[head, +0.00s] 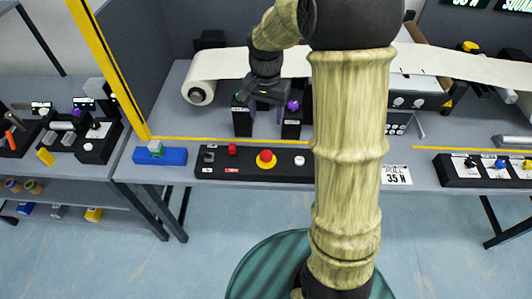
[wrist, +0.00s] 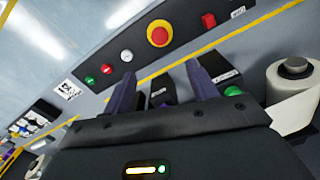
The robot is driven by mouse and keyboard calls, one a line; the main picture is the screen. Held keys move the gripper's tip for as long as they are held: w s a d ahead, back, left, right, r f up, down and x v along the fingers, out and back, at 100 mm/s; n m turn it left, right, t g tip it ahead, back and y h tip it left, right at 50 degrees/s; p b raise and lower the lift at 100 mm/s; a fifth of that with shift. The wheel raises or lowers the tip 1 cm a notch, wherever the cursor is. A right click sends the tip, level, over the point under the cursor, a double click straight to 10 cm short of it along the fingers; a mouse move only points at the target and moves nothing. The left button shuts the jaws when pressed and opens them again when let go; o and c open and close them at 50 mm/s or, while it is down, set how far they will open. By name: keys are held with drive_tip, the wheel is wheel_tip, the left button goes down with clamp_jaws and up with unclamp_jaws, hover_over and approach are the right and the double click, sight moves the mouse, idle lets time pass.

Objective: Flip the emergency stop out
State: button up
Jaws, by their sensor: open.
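The emergency stop is a red mushroom button (head: 266,156) on a yellow ring, set in the black control panel (head: 222,161) on the front of the table. In the wrist view the emergency stop (wrist: 159,34) is at the top middle, beyond the fingertips. My gripper (head: 266,116) is behind the panel in the head view, above the table, with nothing between its fingers. In the wrist view its two purple fingers (wrist: 160,72) are spread apart and do not touch the button. Whether the button is pressed in or out cannot be told.
The panel also carries a red square button (head: 232,149) and a white button (head: 300,160). Two black boxes (head: 242,123) (head: 291,130) stand beside my gripper. A white roll (head: 198,92) lies behind. A yellow post (head: 105,65) rises at left. A blue block (head: 172,156) sits left of the panel.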

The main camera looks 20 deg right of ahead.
sight(266, 154)
wheel_tip(266, 154, down, 18)
drive_tip(key=shift+r+p, duration=0.25)
drive_tip(key=shift+p, duration=0.2)
idle(0.4)
